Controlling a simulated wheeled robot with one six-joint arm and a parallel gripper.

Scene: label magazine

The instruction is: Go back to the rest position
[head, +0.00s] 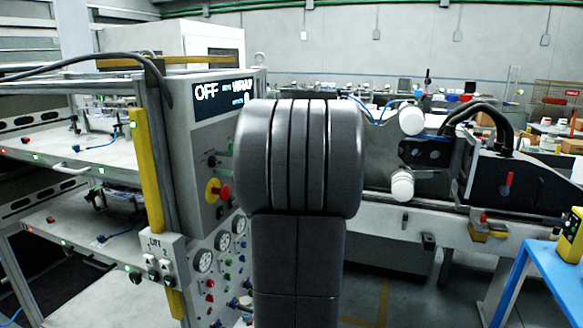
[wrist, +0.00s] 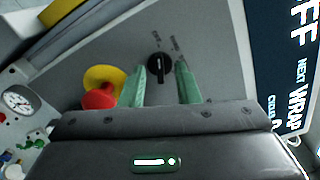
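My gripper (wrist: 161,76) shows in the wrist view with its two green fingers apart and nothing held between them. Beyond the fingertips, a black selector knob (wrist: 158,68) on the grey panel appears in the gap. I cannot tell how far the tips are from the panel. In the head view, my dark arm covers the middle of the picture and hides most of the gripper.
The grey control panel (head: 185,122) carries a red emergency button on a yellow base (head: 218,191), close left of the fingers in the wrist view. A display (head: 222,93) reads OFF and WRAP. A label machine (head: 520,180) stands right; a blue-framed table (head: 545,262) is front right.

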